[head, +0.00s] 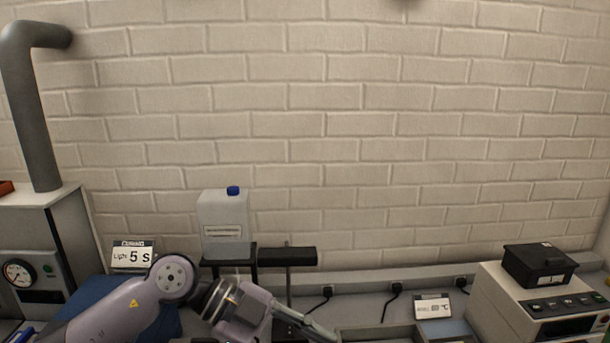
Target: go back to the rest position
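My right gripper is not in view. No sealed cylinder can be made out.
A white canister with a blue cap (224,224) stands behind my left arm, beside a dark stand (287,256). A gauge cabinet (45,245) is at left, with a "5 S" sign (132,255). An instrument (540,305) bearing a black box (540,264) is at right.

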